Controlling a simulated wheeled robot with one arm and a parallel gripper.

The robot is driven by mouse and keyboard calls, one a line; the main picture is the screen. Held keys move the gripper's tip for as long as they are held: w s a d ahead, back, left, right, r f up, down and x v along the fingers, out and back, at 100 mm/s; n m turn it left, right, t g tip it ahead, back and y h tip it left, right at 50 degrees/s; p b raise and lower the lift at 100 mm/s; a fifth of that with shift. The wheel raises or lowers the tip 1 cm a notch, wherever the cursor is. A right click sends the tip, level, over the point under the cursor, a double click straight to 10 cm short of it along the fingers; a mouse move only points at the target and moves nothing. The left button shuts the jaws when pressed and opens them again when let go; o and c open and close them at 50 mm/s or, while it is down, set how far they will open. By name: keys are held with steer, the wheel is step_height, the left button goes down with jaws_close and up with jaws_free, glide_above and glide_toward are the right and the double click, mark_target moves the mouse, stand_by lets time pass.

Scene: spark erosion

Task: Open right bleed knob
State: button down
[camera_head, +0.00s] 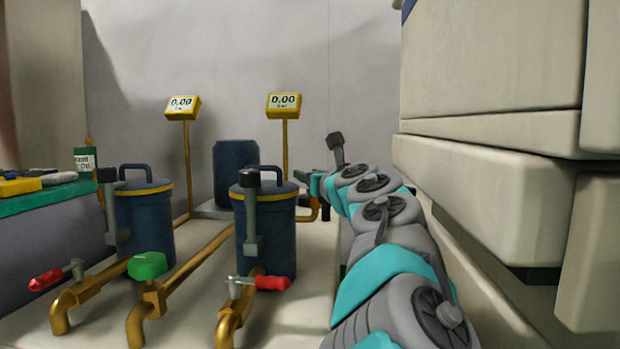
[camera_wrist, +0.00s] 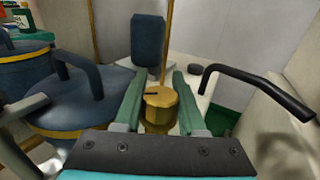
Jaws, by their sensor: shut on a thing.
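The right bleed knob is a round brass knob with a dark mark on its top, in the middle of the wrist view (camera_wrist: 160,97). My gripper (camera_wrist: 160,92) has its two green fingers on either side of it and is shut on it. In the head view my gripper (camera_head: 316,186) reaches behind the right blue canister (camera_head: 265,235), beside its lid. The knob is hidden there. A brass pipe bend (camera_head: 316,208) shows just below the gripper. The canister's lid and dark handle (camera_wrist: 82,75) are close to the left finger in the wrist view.
Two yellow gauges (camera_head: 183,107) (camera_head: 284,105) on posts both read 0.00. A second canister (camera_head: 145,215) stands left. Red-handled valves (camera_head: 262,283) and a green knob (camera_head: 148,265) are in front. A black bent bar (camera_wrist: 255,82) lies right of the fingers. A large beige housing (camera_head: 490,190) bounds the right.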

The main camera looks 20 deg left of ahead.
steer(key=c, duration=0.5)
jaws_free()
